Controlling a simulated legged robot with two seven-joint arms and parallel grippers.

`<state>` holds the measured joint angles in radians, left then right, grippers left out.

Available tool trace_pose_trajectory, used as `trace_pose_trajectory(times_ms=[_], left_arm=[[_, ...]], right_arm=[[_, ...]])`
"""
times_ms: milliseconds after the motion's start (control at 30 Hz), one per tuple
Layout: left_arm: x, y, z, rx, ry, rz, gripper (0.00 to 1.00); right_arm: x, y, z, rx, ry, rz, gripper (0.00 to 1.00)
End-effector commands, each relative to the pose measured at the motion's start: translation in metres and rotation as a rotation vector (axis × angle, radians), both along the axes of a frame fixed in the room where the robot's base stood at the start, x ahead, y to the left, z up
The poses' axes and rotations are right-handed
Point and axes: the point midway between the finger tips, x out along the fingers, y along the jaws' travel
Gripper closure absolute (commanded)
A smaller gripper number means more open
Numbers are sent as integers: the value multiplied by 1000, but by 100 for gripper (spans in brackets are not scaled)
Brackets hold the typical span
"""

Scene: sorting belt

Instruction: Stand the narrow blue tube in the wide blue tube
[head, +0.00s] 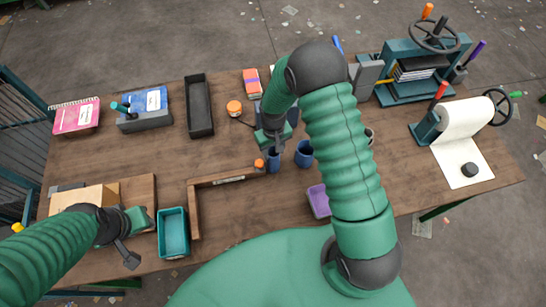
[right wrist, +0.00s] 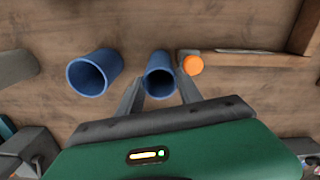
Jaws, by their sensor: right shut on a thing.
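The narrow blue tube (head: 273,161) is upright near the middle of the table, and my right gripper (head: 272,147) is shut on it from above. In the right wrist view, the narrow tube (right wrist: 159,82) sits between the two dark fingers of the gripper (right wrist: 160,72). The wide blue tube (head: 304,154) stands upright just to the right of it in the head view, apart from it. In the right wrist view, the wide tube (right wrist: 92,74) is at left with its open mouth showing. My left gripper (head: 131,252) is at lower left, and its finger gap is unclear.
An orange-capped item (head: 259,164) is close beside the narrow tube, near the wooden corner strip (head: 195,205). A purple tray (head: 318,200) lies in front of the wide tube. A teal bin (head: 173,234) stands near my left gripper.

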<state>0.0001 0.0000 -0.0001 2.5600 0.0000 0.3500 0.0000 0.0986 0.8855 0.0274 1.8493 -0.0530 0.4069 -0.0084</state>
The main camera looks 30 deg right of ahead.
Motion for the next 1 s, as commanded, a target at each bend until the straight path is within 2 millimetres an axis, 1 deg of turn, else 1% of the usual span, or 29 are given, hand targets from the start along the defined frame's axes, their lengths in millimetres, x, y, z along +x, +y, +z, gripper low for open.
trace_pose_trajectory(times_ms=[67,167,267,400,500,567,667,700,833,900,933,1000], left_arm=[[0,0,-1,0,0,0,64],[0,0,-4,0,0,0,64],[0,0,-10,0,0,0,64],[0,0,-16,0,0,0,64],[0,0,-19,0,0,0,64],[0,0,-22,0,0,0,64],[0,0,-29,0,0,0,64],[0,0,-33,0,0,0,64],[0,0,-44,0,0,0,64],[0,0,-47,0,0,0,64],[0,0,-48,0,0,0,64],[0,0,-48,0,0,0,64]], right_arm=[[0,0,2,0,-1,0,100],[1,0,14,0,-5,-1,100],[2,0,36,0,-7,-1,100],[1,0,71,-1,-7,-1,100],[1,-1,90,-1,-5,-3,100],[2,-7,99,-3,-5,-17,100],[2,-32,118,-9,-5,-78,100],[1,-45,128,-10,-5,-112,100],[-9,-89,160,-10,-4,-227,100],[-17,-105,175,-7,-3,-274,100],[-19,-110,180,-5,-3,-289,100],[-23,-117,184,-1,0,-311,100]])
